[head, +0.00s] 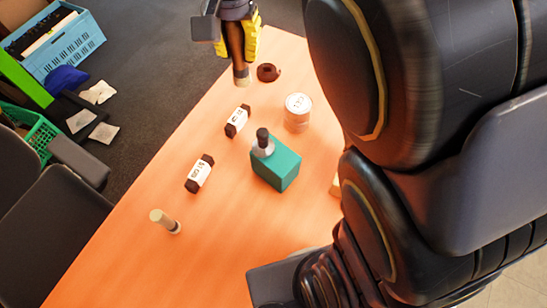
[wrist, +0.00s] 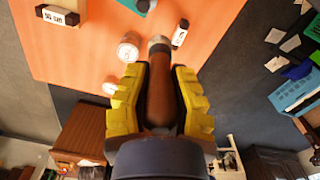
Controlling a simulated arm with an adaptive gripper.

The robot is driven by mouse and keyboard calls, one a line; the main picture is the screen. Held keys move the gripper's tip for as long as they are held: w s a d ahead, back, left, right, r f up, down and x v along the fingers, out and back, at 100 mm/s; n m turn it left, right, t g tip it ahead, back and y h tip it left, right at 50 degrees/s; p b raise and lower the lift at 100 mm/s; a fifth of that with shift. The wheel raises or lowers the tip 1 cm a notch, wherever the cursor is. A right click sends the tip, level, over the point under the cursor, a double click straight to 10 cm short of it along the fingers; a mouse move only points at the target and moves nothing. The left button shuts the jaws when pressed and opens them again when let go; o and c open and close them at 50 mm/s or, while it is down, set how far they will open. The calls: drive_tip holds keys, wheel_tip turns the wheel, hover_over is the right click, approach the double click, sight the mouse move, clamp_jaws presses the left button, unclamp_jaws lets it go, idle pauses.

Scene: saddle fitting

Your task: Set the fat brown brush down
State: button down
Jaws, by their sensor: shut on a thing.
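My gripper (head: 237,50) is at the far end of the orange table in the head view, its yellow fingers shut around the fat brown brush (head: 235,42). The brush hangs roughly upright, with its metal band and pale tip (head: 242,80) pointing down. In the wrist view the brown handle (wrist: 161,98) lies between both yellow fingers (wrist: 159,72), its tip pointing away from me. I cannot tell whether the tip touches the table. A dark brown round piece (head: 268,72) with a hollow-looking middle sits on the table just right of the tip.
On the table (head: 130,250) stand a white can (head: 298,112), a teal block (head: 277,171) with a dark-topped grey piece, two white-labelled dark pieces (head: 238,120) (head: 199,173), and a small pale-topped peg (head: 165,220). The left table edge runs close by the brush.

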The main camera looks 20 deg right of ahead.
drive_tip(key=s+f+m, duration=0.1)
drive_tip(key=s+m, duration=0.7)
hover_over(258, 185)
wheel_tip(258, 185, down, 19)
drive_tip(key=shift+f, duration=4.5)
drive_tip(key=shift+f, duration=0.15)
drive_tip(key=c, duration=1)
unclamp_jaws()
drive_tip(key=shift+c, duration=0.2)
wheel_tip(258, 185, up, 12)
drive_tip(key=shift+s+r+n, duration=0.15)
drive_tip(key=shift+r+n, duration=0.1)
drive_tip(key=shift+n, duration=0.05)
